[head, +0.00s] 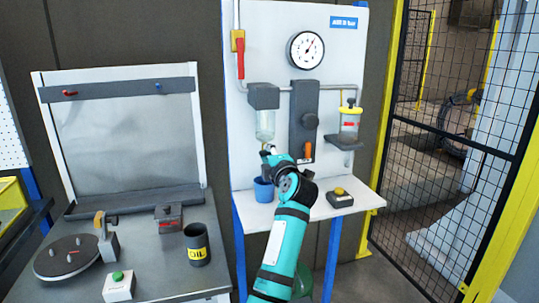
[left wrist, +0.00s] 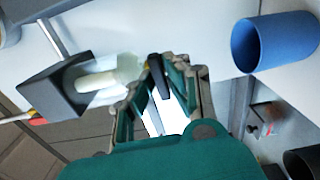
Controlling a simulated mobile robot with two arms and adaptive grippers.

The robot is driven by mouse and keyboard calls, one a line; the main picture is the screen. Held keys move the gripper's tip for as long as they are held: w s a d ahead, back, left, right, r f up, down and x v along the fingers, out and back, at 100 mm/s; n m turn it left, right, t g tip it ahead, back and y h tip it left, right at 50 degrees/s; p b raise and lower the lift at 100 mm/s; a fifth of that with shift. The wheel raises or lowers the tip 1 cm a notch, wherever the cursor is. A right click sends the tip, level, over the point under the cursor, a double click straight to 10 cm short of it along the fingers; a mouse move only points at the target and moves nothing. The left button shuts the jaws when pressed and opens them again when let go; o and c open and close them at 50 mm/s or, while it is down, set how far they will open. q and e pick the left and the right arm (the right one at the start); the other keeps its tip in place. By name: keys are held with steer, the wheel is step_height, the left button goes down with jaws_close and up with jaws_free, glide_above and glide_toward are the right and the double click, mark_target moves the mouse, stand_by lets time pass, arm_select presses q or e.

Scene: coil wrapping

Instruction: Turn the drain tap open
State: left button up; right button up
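The filter unit has a dark grey head (head: 263,96) and a clear bowl (head: 265,125) on the white panel. In the left wrist view the bowl (left wrist: 105,75) lies sideways, with the drain tap (left wrist: 157,72) at its lower end, a dark lever with a bit of yellow beside it. My left gripper (head: 267,152) is just below the bowl. In the left wrist view its fingers (left wrist: 160,80) close in on both sides of the dark lever and appear to hold it. In the head view the gripper mostly hides the tap. My right gripper is not in view.
A blue cup (head: 263,190) stands on the white shelf (head: 300,209) under the bowl. A regulator (head: 303,115), a lubricator (head: 350,120) and a yellow-button box (head: 340,197) are to the right.

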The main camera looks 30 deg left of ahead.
arm_select(q)
jaws_close()
steer(key=shift+n, duration=0.4)
steer(key=shift+n+b, duration=3.4)
steer(key=shift+n, duration=4.9)
steer(key=shift+r, duration=0.1)
